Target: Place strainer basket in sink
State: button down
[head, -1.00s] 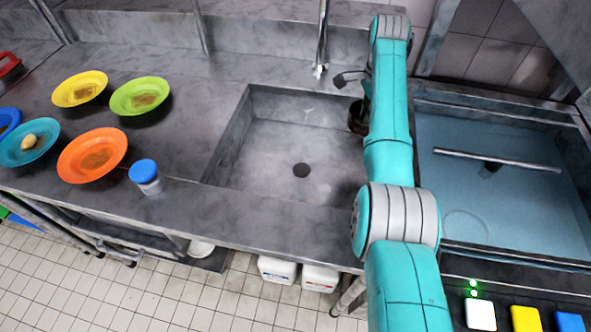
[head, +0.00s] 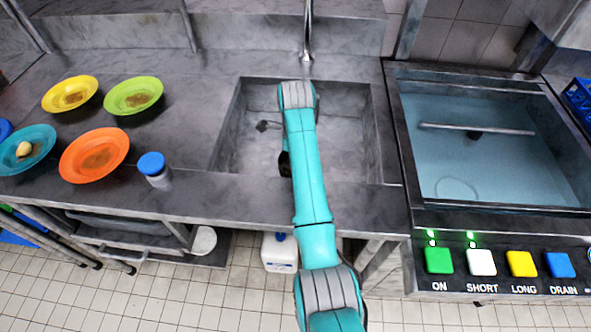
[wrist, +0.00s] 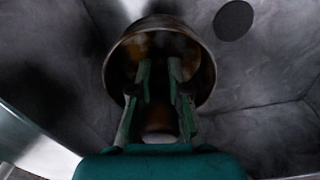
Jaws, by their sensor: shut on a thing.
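The strainer basket (wrist: 207,72) is a dark, brownish round metal cup in the wrist view. My gripper (wrist: 159,66) is shut on it, with both green fingers showing inside its rim outline. Exactly where the fingers grip is too dark to tell. In the head view a dark part of the basket (head: 284,164) shows at the left edge of my arm, which hides the rest and my fingers. The grey sink (head: 348,150) lies below. Its round dark drain hole (wrist: 233,20) shows in the wrist view, above and right of the basket, apart from it.
A faucet (head: 307,35) stands behind the sink. Yellow, green, orange and teal plates and a blue-lidded jar (head: 153,168) stand on the left counter. A water-filled basin (head: 480,145) with coloured buttons is on the right. The sink's right part is clear.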

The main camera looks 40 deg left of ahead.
jog(key=shift+w+f, duration=0.1)
jog(key=shift+f, duration=3)
jog(key=shift+f, duration=0.1)
jog(key=c, duration=1.1)
grip_release()
jog(key=shift+c, duration=0.2)
jog(key=shift+r, duration=3.85)
